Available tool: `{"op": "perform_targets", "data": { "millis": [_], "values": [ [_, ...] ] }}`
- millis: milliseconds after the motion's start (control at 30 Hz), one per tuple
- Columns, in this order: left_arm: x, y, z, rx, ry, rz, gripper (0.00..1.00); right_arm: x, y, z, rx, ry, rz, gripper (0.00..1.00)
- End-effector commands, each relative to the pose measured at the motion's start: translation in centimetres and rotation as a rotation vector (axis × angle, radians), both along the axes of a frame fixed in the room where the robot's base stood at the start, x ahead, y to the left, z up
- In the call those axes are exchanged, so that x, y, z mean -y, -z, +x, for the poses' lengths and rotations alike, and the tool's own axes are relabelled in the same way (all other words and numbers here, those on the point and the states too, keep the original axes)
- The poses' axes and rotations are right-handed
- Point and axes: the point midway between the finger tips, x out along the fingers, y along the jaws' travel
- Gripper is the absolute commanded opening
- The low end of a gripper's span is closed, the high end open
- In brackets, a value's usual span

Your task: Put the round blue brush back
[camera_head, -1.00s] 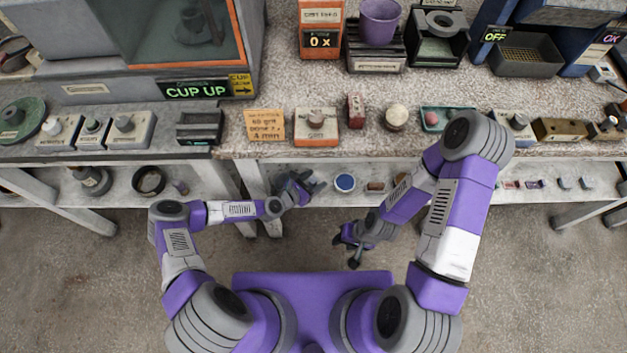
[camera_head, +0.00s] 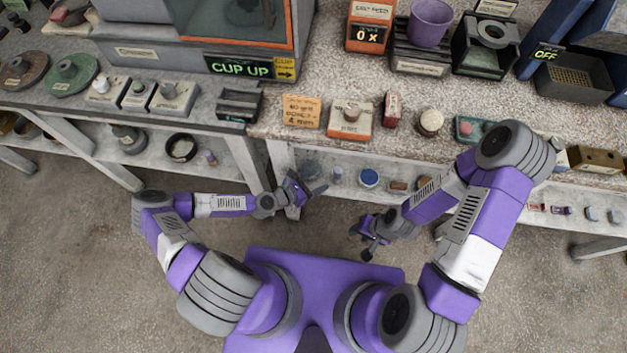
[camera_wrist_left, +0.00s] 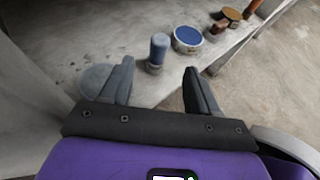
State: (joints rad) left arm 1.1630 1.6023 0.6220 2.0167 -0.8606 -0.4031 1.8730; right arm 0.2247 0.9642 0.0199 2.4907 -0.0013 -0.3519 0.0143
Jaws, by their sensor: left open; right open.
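A round container with a blue top (camera_head: 369,177) stands on the shelf under the counter; it also shows in the left wrist view (camera_wrist_left: 187,38). Beside it is a small upright blue cylinder (camera_wrist_left: 158,50) on a grey base, seen in the head view too (camera_head: 337,175). I cannot tell for sure which is the round blue brush. My left gripper (camera_head: 308,188) is open and empty at the shelf's front edge, left of both. In the left wrist view both lie beyond its spread fingers (camera_wrist_left: 158,80). My right gripper (camera_head: 361,243) is open and empty over the floor.
A grey disc (camera_wrist_left: 94,78) lies on the shelf, partly behind a left finger. Small brown items (camera_head: 398,186) stand right of the blue-topped container. A white table leg (camera_head: 281,170) is close by my left gripper. The counter above holds an orange-based block (camera_head: 350,121) and several stands.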

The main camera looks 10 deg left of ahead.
Motion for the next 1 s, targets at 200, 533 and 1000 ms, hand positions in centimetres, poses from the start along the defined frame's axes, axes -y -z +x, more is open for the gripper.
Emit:
{"op": "perform_targets", "data": {
  "millis": [200, 533, 1000],
  "values": [
    [0.3, -0.4, -1.4, 0.019, 0.066, 0.051, 0.61, 0.0, -0.1, 0.0, 0.000, 0.000, 0.000, 0.40],
    [3.2, 0.0, -10.0, 0.265, 0.744, 0.569, 0.61, 0.0, -0.1, 0.0, 0.000, 0.000, 0.000, 0.40],
    [-2.6, -3.2, -15.8, 0.665, 1.584, 1.109, 0.61, 0.0, -0.1, 0.0, 0.000, 0.000, 0.000, 0.40]
  ]
}}
